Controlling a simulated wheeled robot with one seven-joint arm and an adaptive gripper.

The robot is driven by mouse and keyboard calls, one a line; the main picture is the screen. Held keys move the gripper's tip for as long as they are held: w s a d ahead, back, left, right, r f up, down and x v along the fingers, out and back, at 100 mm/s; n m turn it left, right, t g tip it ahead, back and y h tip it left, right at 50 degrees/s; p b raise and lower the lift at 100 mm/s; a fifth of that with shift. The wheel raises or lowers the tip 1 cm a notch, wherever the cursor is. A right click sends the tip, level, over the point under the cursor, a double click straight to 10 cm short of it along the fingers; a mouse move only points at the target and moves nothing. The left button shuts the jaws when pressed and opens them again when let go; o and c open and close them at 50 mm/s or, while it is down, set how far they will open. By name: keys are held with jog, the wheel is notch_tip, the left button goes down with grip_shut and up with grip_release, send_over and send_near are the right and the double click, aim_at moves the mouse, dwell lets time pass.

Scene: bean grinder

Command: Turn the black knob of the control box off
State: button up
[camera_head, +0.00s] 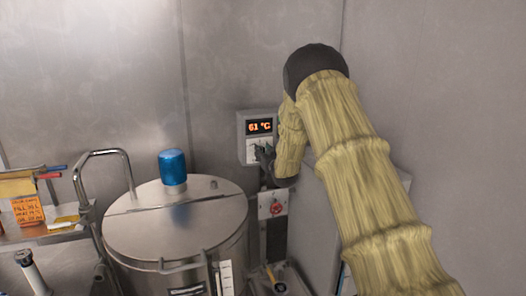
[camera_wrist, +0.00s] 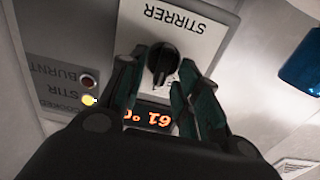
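The grey control box (camera_head: 243,121) is on the back wall in the head view, with an orange "61 °C" display. In the wrist view the picture is upside down. It shows the black knob (camera_wrist: 163,62) on a white plate lettered "STIRRER", beside a dark red lamp (camera_wrist: 88,81) and a lit yellow lamp (camera_wrist: 88,100). My gripper (camera_wrist: 160,66) is open, with one finger on each side of the knob. Narrow gaps seem to show, but contact is hard to judge.
A large steel vessel (camera_head: 175,222) with a blue cap (camera_head: 172,166) stands left of and below the box. A red knob (camera_head: 277,209) on a panel is below my wrist. A side wall is close on the right. A shelf with an orange-labelled container (camera_head: 27,209) is far left.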

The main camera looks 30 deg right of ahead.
jog(key=shift+w, duration=0.1)
jog(key=shift+c, duration=0.5)
grip_shut()
jog(key=shift+f+n+b, duration=0.1)
jog(key=shift+n+b, duration=0.2)
jog(key=shift+b, duration=0.2)
jog(key=shift+w+a+f+n+b, duration=0.1)
jog(key=shift+a+n+b, duration=0.1)
jog(key=shift+n+b, duration=2.15)
jog(key=shift+a+n+b, duration=0.2)
jog(key=shift+n+b, duration=1.55)
jog(key=shift+b, duration=1.05)
jog(key=shift+n, duration=0.3)
